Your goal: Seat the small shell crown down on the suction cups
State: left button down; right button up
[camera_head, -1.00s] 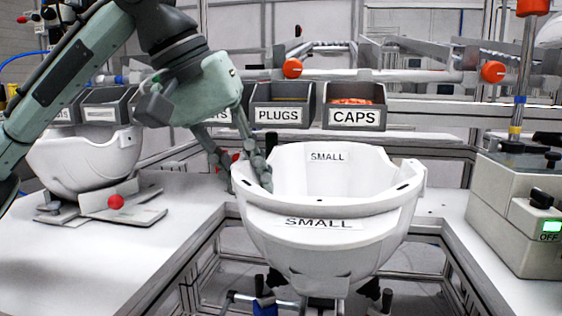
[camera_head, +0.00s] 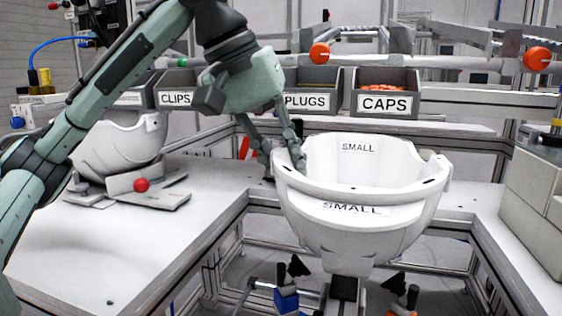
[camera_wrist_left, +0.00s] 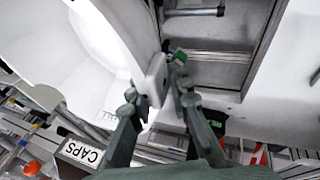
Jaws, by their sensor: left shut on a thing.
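The small shell (camera_head: 385,238) is a white bowl marked SMALL, opening up and crown down, at the centre right of the head view. My left gripper (camera_head: 280,160) is shut on its left rim, one finger inside and one outside. The wrist view shows the shell wall (camera_wrist_left: 60,60) with its rim between my left fingertips (camera_wrist_left: 156,84). Below the crown stands a dark post (camera_head: 344,288) of a fixture. My right gripper is not in view.
Another white shell (camera_head: 118,150) rests on a plate stand with a red ball knob (camera_head: 141,185) on the left bench. Bins marked CLIPS, PLUGS and CAPS (camera_head: 385,104) line the back. A grey box (camera_head: 535,190) stands at right. Black-knobbed clamps (camera_head: 298,266) flank the post.

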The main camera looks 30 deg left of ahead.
pick_arm(q)
notch_tip(320, 180, down, 5)
jog(key=w+b, duration=0.1)
jog(key=w, duration=0.2)
jog(key=shift+a, duration=0.4)
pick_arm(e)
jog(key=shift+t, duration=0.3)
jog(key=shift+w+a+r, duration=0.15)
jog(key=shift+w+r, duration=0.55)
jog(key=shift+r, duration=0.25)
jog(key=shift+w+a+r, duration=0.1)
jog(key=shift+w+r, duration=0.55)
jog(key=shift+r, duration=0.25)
pick_arm(q)
jog(key=shift+f, duration=0.1)
jog(key=c, duration=1.3)
grip_release()
jog(key=shift+c, duration=0.2)
jog(key=shift+s, duration=0.1)
jog(key=v, duration=1.2)
